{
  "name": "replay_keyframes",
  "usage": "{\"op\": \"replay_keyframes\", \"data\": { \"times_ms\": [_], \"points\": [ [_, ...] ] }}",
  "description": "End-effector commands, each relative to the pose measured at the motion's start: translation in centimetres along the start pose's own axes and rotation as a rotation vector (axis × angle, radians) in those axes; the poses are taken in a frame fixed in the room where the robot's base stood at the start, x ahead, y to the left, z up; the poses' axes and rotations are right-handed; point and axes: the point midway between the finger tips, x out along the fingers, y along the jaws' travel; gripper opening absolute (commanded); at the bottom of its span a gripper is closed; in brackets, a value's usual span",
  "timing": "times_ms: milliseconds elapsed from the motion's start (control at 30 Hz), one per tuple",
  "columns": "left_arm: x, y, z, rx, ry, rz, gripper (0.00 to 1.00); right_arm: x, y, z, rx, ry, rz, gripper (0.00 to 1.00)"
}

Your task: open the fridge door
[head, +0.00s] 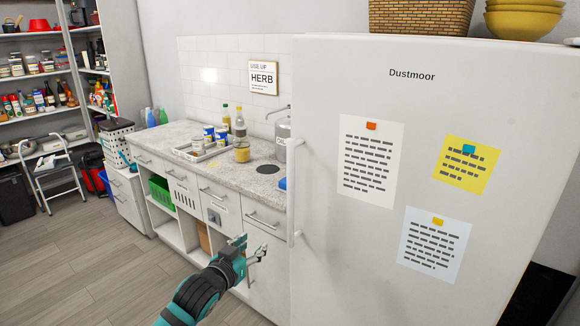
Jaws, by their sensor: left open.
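The white fridge (330,250) fills the right of the head view, with "Dustmoor" on its door and several notes held by magnets. The door looks shut. Its tall white handle (293,190) runs vertically along the door's left edge. My left gripper (256,250) is open and empty, low and to the left of the handle's lower end, in front of the counter drawers. It appears apart from the handle. My right gripper is not in view.
A counter (215,165) with drawers adjoins the fridge on the left, holding a tray, bottles and jars. A wicker basket (420,16) and yellow bowls (522,22) sit on the fridge. A step stool (55,170) stands far left. The wooden floor (75,260) is clear at front left.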

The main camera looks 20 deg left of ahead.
Motion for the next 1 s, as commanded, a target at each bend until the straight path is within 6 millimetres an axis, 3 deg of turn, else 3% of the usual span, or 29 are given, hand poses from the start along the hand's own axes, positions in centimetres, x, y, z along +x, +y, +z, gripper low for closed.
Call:
{"op": "replay_keyframes", "data": {
  "times_ms": [33,100,233,333,467,800,1000],
  "points": [
    [-1.1,0.8,-4.4,0.005,0.061,0.019,0.44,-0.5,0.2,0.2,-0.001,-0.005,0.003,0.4],
    [-2.6,1.7,-8.6,0.007,0.125,0.042,0.44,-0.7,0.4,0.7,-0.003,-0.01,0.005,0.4],
    [-4.6,2.8,-12.9,0.009,0.194,0.07,0.44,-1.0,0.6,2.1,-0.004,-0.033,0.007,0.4],
    [-4.8,3.1,-14.0,0.009,0.211,0.077,0.44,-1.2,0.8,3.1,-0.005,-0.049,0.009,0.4],
    [-3.4,3.3,-14.6,0.007,0.214,0.077,0.44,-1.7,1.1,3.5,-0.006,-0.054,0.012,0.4],
    [3.5,3.8,-16.1,0.01,0.213,0.076,0.44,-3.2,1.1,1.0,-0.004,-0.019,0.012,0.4],
    [7.3,4.1,-16.9,0.009,0.213,0.076,0.44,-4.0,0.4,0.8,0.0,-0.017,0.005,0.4]
  ]
}}
